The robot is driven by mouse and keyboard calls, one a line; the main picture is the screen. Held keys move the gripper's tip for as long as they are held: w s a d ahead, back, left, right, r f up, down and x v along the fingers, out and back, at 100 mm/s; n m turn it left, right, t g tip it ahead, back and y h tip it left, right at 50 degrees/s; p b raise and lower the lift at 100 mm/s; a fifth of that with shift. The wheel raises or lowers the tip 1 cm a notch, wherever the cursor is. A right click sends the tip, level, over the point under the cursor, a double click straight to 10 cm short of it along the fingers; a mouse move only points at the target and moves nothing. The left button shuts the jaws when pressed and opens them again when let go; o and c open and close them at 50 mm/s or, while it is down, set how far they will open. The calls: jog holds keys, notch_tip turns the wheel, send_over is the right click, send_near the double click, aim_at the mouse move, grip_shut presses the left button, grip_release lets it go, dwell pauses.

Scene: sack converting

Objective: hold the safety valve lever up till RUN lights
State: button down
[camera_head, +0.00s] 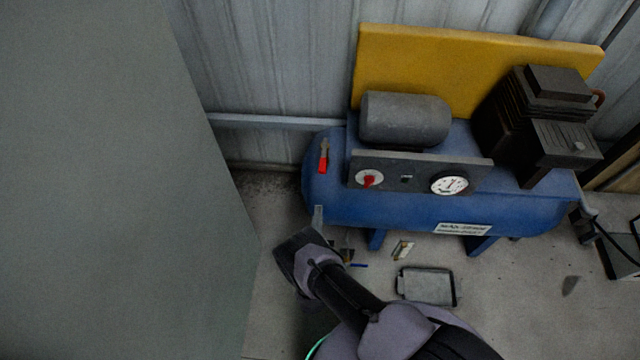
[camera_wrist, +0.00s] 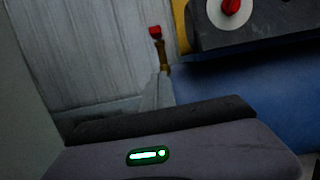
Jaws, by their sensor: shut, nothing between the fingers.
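The safety valve is a small brass stem (camera_head: 324,145) with a red lever (camera_head: 323,164) at the left end of the blue tank. In the head view the red lever hangs downward. In the wrist view the red lever end (camera_wrist: 155,31) and brass stem show near the top. My gripper (camera_head: 318,212) is shut and empty, its grey fingertips pointing up just below the lever, apparently apart from it. In the wrist view my fingertips (camera_wrist: 161,82) overlap the picture just below the brass stem; contact cannot be told. No lit RUN lamp is discernible.
The blue compressor tank (camera_head: 390,212) carries a dark panel (camera_head: 415,172) with a red knob (camera_head: 369,180) on a white dial and a gauge (camera_head: 449,185). A grey cabinet (camera_head: 120,180) stands close on the left. A tray (camera_head: 427,286) and small items lie on the floor.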

aim_at(324, 155)
jog(key=w+r+b, duration=0.3)
jog(key=w+r, duration=0.3)
jog(key=w, duration=0.3)
jog(key=shift+w+d+r+b, duration=0.15)
jog(key=shift+w+b, duration=0.05)
jog(key=shift+b, duration=0.1)
